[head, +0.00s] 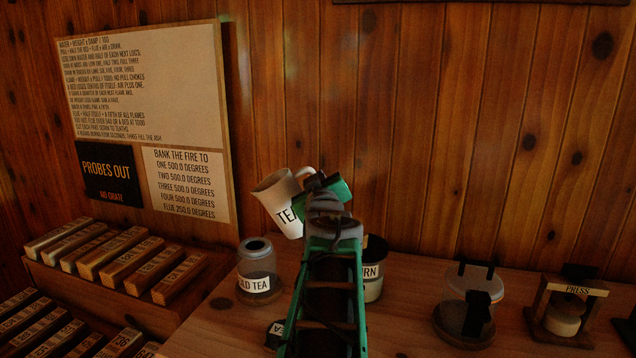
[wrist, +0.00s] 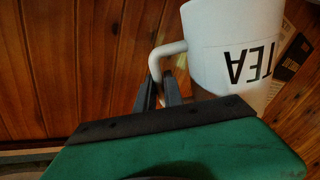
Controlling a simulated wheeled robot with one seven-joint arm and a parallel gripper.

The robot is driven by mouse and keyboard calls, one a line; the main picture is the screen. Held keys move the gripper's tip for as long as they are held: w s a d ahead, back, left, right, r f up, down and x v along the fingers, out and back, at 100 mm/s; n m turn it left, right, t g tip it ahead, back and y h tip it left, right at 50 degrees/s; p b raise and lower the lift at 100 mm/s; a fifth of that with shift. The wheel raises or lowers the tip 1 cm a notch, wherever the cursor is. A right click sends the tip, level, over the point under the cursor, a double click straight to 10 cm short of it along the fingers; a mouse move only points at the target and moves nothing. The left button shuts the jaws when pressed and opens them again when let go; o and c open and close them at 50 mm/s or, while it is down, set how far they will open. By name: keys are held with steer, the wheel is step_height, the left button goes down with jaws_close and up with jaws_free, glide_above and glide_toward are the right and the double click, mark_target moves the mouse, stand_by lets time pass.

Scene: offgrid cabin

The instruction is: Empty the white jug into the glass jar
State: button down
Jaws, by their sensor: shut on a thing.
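The white jug (head: 278,201), lettered TEA, is in the air and tilted, its top leaning left. It also shows in the wrist view (wrist: 211,43). My gripper (wrist: 168,92) is shut on its handle; in the head view my gripper (head: 325,190) is right of the jug. A glass jar (head: 258,262) with a label ending "LD TEA" stands upright on the counter, below and slightly left of the jug, apart from it. No stream shows between them. The jug's inside is hidden.
A container with a label ending "RN" (head: 374,270) is partly behind my arm. Another clear vessel (head: 455,309) with a dark part and a wooden press (head: 570,307) stand right on the counter (head: 408,310). Labelled wooden blocks (head: 125,256) fill a rack at left.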

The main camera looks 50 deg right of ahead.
mark_target(306, 170)
steer(key=shift+w+a+r+n+b, duration=0.2)
steer(key=shift+r+n+b, duration=0.35)
steer(key=shift+b, duration=0.25)
steer(key=shift+w+a+r+n+b, duration=0.15)
steer(key=shift+r+n+b, duration=0.3)
steer(key=shift+n+b, duration=0.3)
stand_by(0.8)
steer(key=shift+w+a+r+b, duration=0.1)
steer(key=shift+b, duration=0.25)
steer(key=shift+w+a+r+n+b, duration=0.15)
steer(key=shift+w+a+n+b, duration=0.1)
steer(key=shift+n+b, duration=0.45)
stand_by(0.3)
steer(key=shift+w+a, duration=0.1)
steer(key=shift+w, duration=0.05)
stand_by(0.3)
steer(key=shift+n+b, duration=0.3)
steer(key=shift+w+a, duration=0.1)
steer(key=shift+w, duration=0.05)
